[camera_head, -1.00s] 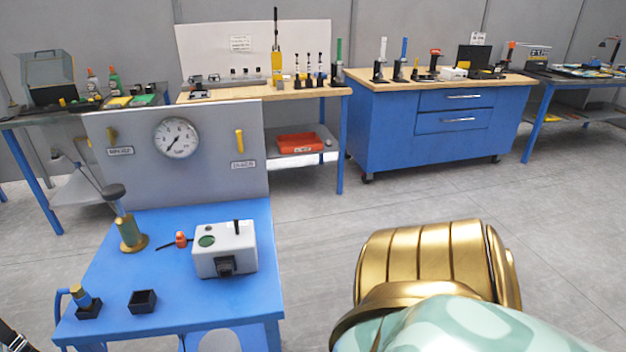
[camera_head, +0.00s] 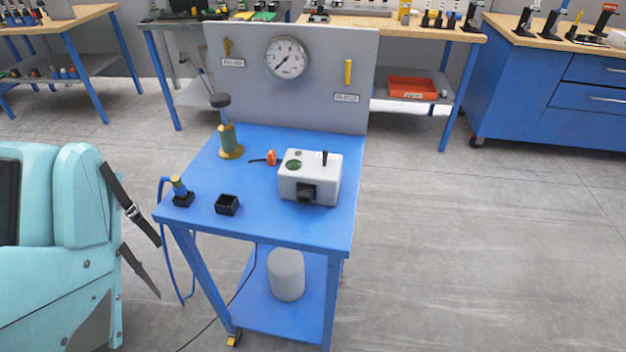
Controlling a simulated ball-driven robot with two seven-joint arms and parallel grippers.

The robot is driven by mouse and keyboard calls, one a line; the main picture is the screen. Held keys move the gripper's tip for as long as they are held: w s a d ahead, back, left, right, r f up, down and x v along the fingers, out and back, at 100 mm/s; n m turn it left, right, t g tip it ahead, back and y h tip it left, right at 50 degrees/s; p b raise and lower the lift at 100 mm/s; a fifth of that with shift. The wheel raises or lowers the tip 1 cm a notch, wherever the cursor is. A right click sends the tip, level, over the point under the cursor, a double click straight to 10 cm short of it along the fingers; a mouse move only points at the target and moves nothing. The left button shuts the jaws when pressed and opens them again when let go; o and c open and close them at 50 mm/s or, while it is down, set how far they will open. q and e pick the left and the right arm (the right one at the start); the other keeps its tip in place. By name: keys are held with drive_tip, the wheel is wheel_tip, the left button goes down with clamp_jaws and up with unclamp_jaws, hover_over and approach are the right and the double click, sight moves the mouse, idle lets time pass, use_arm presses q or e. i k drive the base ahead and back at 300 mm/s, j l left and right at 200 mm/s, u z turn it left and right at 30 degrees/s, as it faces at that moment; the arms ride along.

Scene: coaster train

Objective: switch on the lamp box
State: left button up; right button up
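The lamp box is most likely the white-grey box (camera_head: 323,186) on the right part of the blue cart's top (camera_head: 270,221). It has a dark green round lens (camera_head: 293,164) on top, a black upright lever at the back and a black square fitting on its front face. I cannot tell whether the lens is lit. Neither of my grippers shows in the head view.
A small black open box (camera_head: 227,205), a blue-handled tool in a black holder (camera_head: 181,192), an orange plug (camera_head: 271,158) and a brass hand pump (camera_head: 230,142) stand on the cart. A gauge panel (camera_head: 340,108) rises behind. A turquoise seat (camera_head: 85,200) is at left. Floor at right is clear.

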sight(303, 166)
drive_tip(key=u, duration=1.05)
drive_tip(key=l+u, duration=0.85)
drive_tip(key=k+l+u, duration=0.1)
drive_tip(key=u, duration=0.3)
drive_tip(key=k+l+u, duration=0.2)
drive_tip(key=l+u, duration=0.25)
drive_tip(key=k+l+u, duration=0.45)
drive_tip(key=k+l, duration=1)
drive_tip(key=i+j, duration=0.35)
